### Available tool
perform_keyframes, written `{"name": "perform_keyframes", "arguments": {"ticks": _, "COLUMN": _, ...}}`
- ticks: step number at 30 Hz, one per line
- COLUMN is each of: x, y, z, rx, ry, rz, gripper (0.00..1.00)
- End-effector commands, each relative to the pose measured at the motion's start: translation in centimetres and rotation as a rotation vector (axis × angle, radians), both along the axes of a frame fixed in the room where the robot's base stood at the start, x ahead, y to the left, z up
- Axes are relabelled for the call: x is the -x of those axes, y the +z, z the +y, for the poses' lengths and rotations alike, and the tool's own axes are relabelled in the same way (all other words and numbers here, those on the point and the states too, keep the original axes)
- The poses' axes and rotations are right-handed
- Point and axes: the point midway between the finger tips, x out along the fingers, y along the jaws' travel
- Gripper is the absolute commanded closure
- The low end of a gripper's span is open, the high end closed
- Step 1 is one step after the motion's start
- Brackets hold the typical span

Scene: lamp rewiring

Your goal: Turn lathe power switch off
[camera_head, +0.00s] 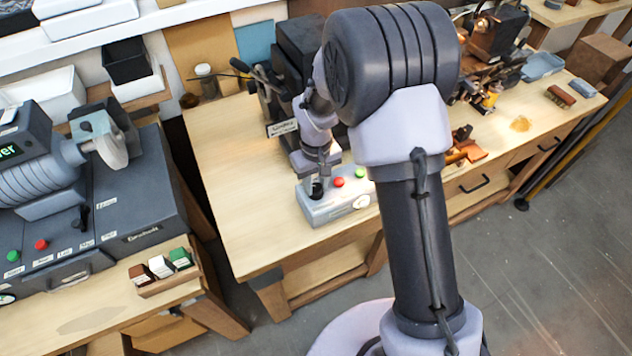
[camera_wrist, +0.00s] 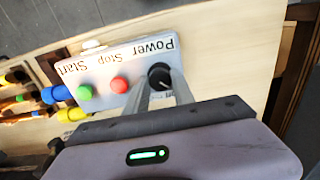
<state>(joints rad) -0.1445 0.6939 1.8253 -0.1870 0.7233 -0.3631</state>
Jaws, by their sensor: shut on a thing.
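A light grey control box (camera_head: 335,207) sits on the wooden bench in the head view. In the wrist view the same box (camera_wrist: 105,58) carries the labels Power, Stop and Start. The dark round power switch (camera_wrist: 159,76) is under the Power label, with a red stop button (camera_wrist: 119,85) and a green start button (camera_wrist: 84,92) beside it. My gripper (camera_head: 317,187) points down at this end of the box. In the wrist view its fingers (camera_wrist: 160,85) are shut on the power switch. The switch's exact setting cannot be read.
A dark machine (camera_head: 301,45) stands behind the box. At left is another grey machine (camera_head: 130,195) with its own buttons. A small wooden tray (camera_head: 170,284) is at the lower left. Bare bench (camera_head: 245,200) lies left of the box; copper-coloured parts (camera_head: 465,148) lie to its right.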

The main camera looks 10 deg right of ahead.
Motion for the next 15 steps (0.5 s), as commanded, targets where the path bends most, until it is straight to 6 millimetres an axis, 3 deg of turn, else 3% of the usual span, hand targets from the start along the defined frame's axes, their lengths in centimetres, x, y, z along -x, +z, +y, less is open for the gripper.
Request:
{"name": "perform_keyframes", "arguments": {"ticks": 13, "x": -0.09, "y": 0.05, "z": 0.02, "rx": 0.0, "ry": 0.01, "rz": -0.002, "gripper": 1.0}}
{"name": "perform_keyframes", "arguments": {"ticks": 14, "x": -0.09, "y": 0.05, "z": 0.01, "rx": 0.0, "ry": 0.01, "rz": -0.002, "gripper": 0.68}}
{"name": "perform_keyframes", "arguments": {"ticks": 15, "x": -0.08, "y": 0.05, "z": 0.01, "rx": 0.0, "ry": 0.01, "rz": -0.002, "gripper": 0.6}}
